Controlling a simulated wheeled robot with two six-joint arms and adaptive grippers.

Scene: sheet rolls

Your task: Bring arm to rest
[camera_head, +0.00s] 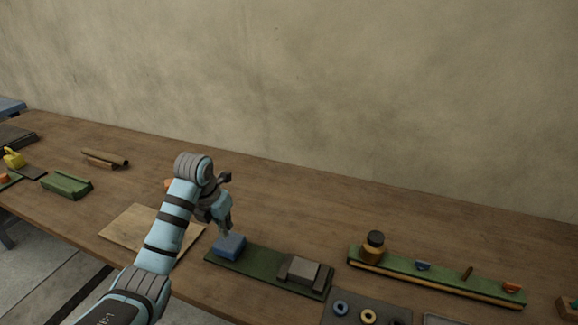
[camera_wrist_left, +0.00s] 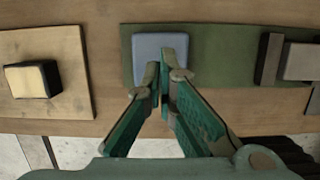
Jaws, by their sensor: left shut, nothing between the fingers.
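My left arm reaches in from the lower left of the head view. Its gripper (camera_head: 226,231) points down just above a blue block (camera_head: 231,245) on the left end of a dark green mat (camera_head: 258,266). In the left wrist view the gripper (camera_wrist_left: 160,78) has its fingertips together, with nothing between them. The fingertips overlap the blue block (camera_wrist_left: 147,45) there; whether they touch it I cannot tell. My right gripper does not show.
A grey block (camera_head: 301,270) sits on the mat's right part. A wooden board (camera_head: 128,230) lies left of it; the wrist view shows a pale-topped block (camera_wrist_left: 27,82) there. A green rack (camera_head: 428,279) holds a bottle (camera_head: 374,247).

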